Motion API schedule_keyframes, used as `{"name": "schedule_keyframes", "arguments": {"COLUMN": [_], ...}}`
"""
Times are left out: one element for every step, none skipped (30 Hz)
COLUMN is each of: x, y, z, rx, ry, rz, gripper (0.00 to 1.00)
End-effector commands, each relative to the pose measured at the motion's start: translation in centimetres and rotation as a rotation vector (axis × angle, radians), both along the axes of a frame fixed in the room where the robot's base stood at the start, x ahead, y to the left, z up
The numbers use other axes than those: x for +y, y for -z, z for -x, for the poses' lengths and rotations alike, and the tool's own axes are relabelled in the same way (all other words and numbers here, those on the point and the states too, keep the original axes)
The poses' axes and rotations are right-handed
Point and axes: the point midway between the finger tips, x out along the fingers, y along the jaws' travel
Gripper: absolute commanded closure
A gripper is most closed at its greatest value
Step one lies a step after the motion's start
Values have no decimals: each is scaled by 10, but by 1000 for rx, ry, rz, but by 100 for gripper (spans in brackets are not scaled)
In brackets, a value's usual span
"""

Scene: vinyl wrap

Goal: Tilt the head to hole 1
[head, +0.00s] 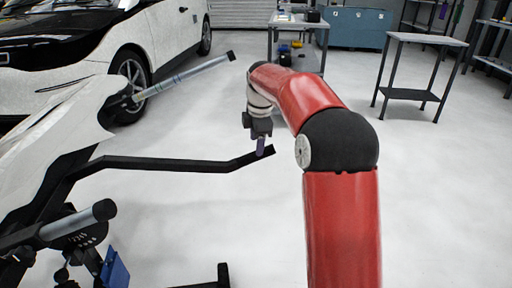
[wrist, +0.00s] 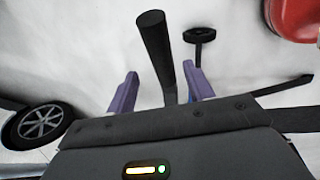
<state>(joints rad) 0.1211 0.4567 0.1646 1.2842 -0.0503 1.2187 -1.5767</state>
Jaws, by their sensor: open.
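The stand's tilting head is a likely match for the dark assembly at the left of the head view, carrying a white panel (head: 45,145). A silver rod with black ends (head: 185,76) sticks out from it up and to the right. I cannot make out any hole or number. My gripper (head: 262,148) points down by the end of a bent black bar (head: 170,164). In the wrist view my gripper (wrist: 161,75) is open, its purple fingers apart. A black bar (wrist: 155,50) shows between them; whether it touches either finger I cannot tell.
A white car (head: 80,45) stands behind the stand. A second black-capped rod (head: 80,222) and dark stand parts are at lower left. A small table (head: 425,40) is at back right, a workbench (head: 297,22) at back centre.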

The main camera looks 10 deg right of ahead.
Motion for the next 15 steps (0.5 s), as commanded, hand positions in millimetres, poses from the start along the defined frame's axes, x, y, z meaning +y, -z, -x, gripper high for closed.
{"name": "schedule_keyframes", "arguments": {"x": [0,0,0,0,0,0,0,0,0,0,0,0,0,0,0], "y": [-11,-16,-21,-25,-29,-33,-36,-38,-40,-41,-42,-42,-42,-42,-42], "z": [1,2,3,4,5,6,6,7,7,7,8,8,8,8,8], "rx": [-3,-3,-4,-2,-3,-3,-3,-2,-2,-2,-2,-2,-1,-1,-1], "ry": [0,0,0,-1,-1,-1,-1,-1,-2,-2,-2,-2,-2,-2,-2], "rz": [0,0,0,0,0,-1,-1,-1,-1,-1,-1,-1,-1,-1,-1], "gripper": [48,48,48,48,48,48,48,48,48,48,48,48,48,48,48]}}
